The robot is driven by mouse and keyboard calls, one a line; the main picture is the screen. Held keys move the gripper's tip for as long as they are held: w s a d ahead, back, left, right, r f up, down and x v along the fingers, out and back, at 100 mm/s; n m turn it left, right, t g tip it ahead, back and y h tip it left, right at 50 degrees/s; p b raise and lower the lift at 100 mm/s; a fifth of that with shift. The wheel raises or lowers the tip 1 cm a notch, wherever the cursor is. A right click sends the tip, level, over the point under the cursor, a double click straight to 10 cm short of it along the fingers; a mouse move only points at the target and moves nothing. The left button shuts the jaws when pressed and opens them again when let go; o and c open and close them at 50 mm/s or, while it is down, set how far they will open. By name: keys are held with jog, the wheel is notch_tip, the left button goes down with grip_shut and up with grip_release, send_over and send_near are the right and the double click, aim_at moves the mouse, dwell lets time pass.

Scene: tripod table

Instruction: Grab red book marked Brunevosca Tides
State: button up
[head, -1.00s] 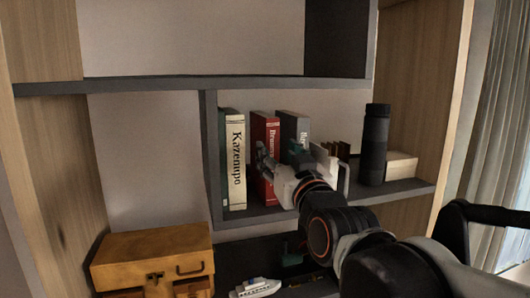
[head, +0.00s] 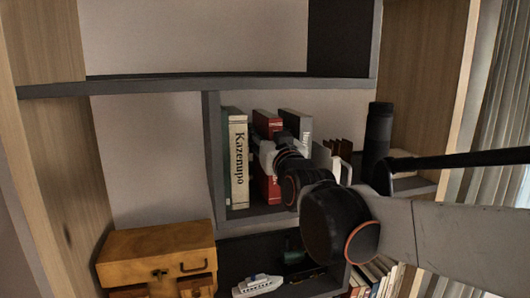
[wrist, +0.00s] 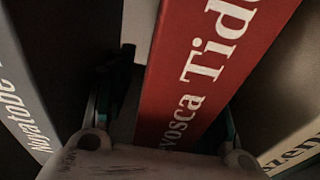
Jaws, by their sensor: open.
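The red book (head: 268,190) stands upright on the middle shelf, between a cream-and-dark book marked Kazenupo (head: 238,165) and a dark book (head: 296,124). In the head view my gripper (head: 260,148) is in front of its spine and hides most of its lettering. In the wrist view the red spine (wrist: 205,70) shows "vosca Tide" in white. My open gripper (wrist: 165,120) has one finger on each side of this spine, the fingers partly reaching into the dark gaps beside it. I cannot tell whether they touch the book.
The Kazenupo book (wrist: 292,145) and the dark book (wrist: 22,110) flank the gripper closely. A black cylinder (head: 377,135) stands at the shelf's right. A wooden chest (head: 155,258), a white toy boat (head: 258,286) and several books (head: 375,278) are lower down.

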jog(key=shift+w, duration=0.2)
jog(key=shift+c, duration=0.2)
grip_shut()
jog(key=shift+r, duration=0.1)
jog(key=shift+r, duration=0.15)
